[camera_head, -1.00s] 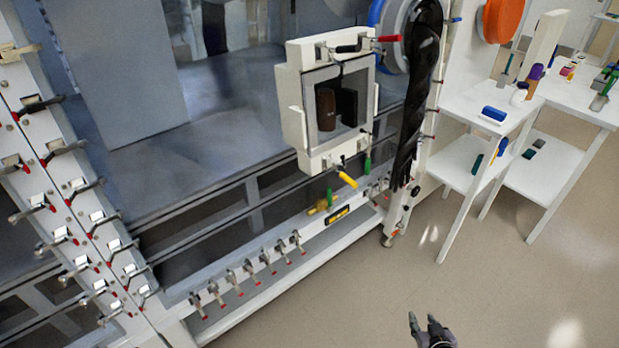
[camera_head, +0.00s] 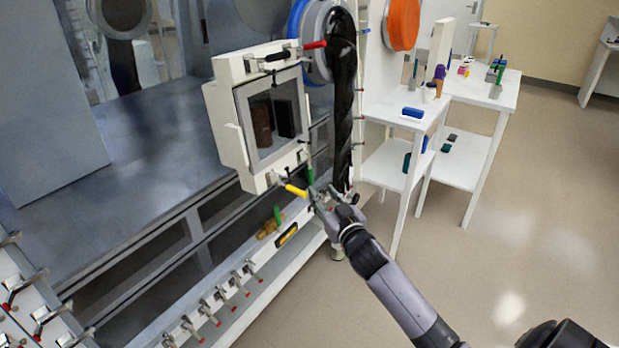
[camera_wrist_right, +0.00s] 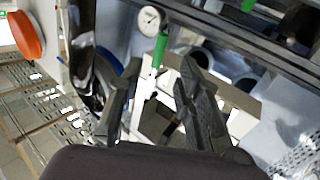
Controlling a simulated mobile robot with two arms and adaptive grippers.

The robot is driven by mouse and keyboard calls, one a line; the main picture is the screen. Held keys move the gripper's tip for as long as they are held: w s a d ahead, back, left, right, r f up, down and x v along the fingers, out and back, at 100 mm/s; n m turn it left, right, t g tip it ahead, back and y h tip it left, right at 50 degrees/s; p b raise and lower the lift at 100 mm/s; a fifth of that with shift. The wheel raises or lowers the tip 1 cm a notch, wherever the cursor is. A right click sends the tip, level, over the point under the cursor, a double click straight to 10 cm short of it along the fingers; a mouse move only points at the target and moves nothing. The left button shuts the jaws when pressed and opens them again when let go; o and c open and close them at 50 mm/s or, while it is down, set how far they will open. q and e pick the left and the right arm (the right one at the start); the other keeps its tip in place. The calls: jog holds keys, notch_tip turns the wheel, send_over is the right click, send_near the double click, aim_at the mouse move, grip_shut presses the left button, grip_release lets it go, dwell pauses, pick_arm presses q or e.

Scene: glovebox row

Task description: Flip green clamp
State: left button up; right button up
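The green clamp handle (camera_head: 310,173) stands upright beside the lower right corner of the white framed window door (camera_head: 262,186), right of a yellow-tipped handle (camera_head: 296,191). My right gripper (camera_head: 322,194) is just below and to the right of the green handle in the head view. In the right wrist view, the green clamp (camera_wrist_right: 161,48) appears between the fingertips of my right gripper (camera_wrist_right: 160,72), which are spread apart. I cannot tell whether either finger touches it. My left gripper is not in view.
A second green handle (camera_head: 277,214) stands by a brass fitting (camera_head: 268,229) on the lower ledge. A black glove sleeve (camera_head: 342,95) hangs close by on the right. White side tables (camera_head: 397,112) stand farther right, with clear floor in front.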

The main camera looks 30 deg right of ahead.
aim_at(312, 179)
jog(key=w, duration=0.3)
jog(key=w+d, duration=0.1)
jog(key=w, duration=0.4)
jog(key=shift+w+d, duration=0.4)
jog(key=shift+c, duration=0.2)
grip_shut()
